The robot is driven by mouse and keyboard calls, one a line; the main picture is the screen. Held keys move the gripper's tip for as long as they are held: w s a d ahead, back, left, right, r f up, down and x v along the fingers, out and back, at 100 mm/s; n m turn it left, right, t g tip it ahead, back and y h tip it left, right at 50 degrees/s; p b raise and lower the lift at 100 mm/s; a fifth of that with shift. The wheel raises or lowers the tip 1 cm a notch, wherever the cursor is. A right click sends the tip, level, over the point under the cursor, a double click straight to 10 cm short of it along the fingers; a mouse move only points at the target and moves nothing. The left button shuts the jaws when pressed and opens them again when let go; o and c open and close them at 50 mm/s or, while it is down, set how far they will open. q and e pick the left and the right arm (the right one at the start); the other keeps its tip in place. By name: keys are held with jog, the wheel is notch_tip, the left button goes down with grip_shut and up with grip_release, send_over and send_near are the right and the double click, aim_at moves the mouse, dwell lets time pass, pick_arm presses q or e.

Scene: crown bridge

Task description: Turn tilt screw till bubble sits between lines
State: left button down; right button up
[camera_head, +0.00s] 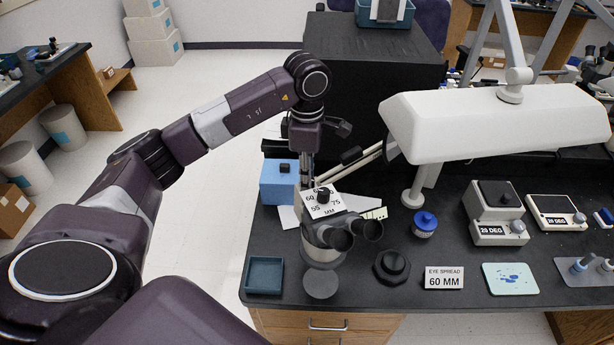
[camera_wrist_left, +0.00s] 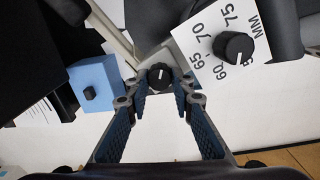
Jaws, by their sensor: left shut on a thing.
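My left gripper (camera_head: 307,170) reaches down behind the microscope (camera_head: 330,235) in the head view. In the left wrist view, my left gripper (camera_wrist_left: 160,88) has its blue-padded fingers around a small black knob (camera_wrist_left: 159,76) with a white pointer line, and is shut on it. I cannot tell for certain that this knob is the tilt screw. In the head view the knob is hidden behind the microscope and gripper. No bubble or pair of lines can be made out. My right gripper is not in view.
A white dial plate with a black knob (camera_wrist_left: 233,47) sits beside the gripper; it tops the microscope. A blue box (camera_head: 277,184) stands left of it. A sign (camera_head: 444,278) reads "EYE SPREAD 60 MM". A white lamp (camera_head: 495,120) overhangs the bench; an empty tray (camera_head: 264,275) lies front left.

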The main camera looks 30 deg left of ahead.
pick_arm(q)
jog(key=shift+n, duration=0.4)
jog(key=n+b, duration=0.2)
jog(key=n, duration=0.1)
jog(key=shift+f, duration=0.1)
jog(key=n+b, duration=0.1)
jog(key=n, duration=0.4)
jog(key=shift+d+y+b, duration=0.1)
jog(key=shift+y+b, duration=0.2)
jog(key=shift+b, duration=0.05)
jog(key=n+b, duration=0.1)
jog(key=n, duration=0.3)
jog(key=shift+d+n, duration=0.1)
jog(key=shift+n, duration=0.2)
jog(key=shift+n+b, duration=0.35)
jog(key=shift+n, duration=1.85)
jog(key=shift+d, duration=0.1)
jog(key=shift+r, duration=0.2)
jog(key=c, duration=2.1)
grip_release()
jog(key=o, duration=0.4)
jog(key=shift+w+d+f, duration=0.1)
